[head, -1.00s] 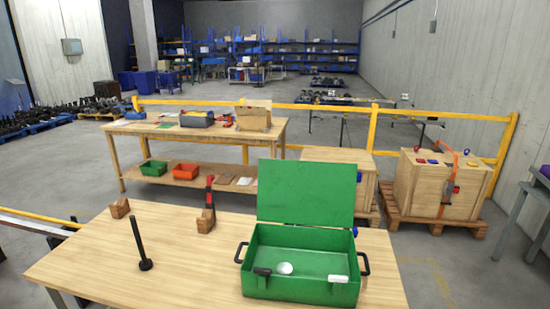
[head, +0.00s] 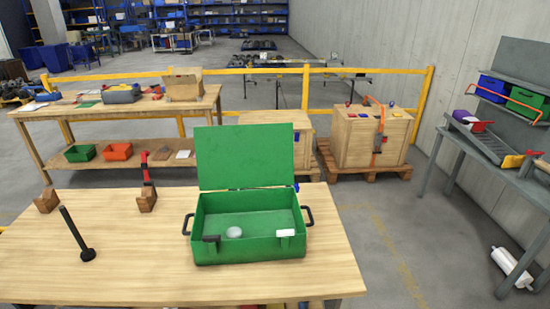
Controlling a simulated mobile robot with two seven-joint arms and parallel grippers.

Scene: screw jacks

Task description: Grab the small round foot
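A small round pale metal disc (head: 234,232), which looks like the small round foot, lies inside the open green box (head: 250,250) near its front left. The box stands on the wooden table (head: 130,270) with its green lid (head: 247,157) raised at the back. A black piece (head: 211,239) and a white piece (head: 286,233) sit at the box's front rim. A black rod with a round base (head: 88,254) leans on the table at the left. Neither of my grippers is in view.
Two wooden blocks (head: 46,200) (head: 146,200) stand at the table's back left, with a red tool at the second. A grey bench (head: 500,170) stands at the right. A white cylinder (head: 513,268) lies on the floor below it. The table's front left is clear.

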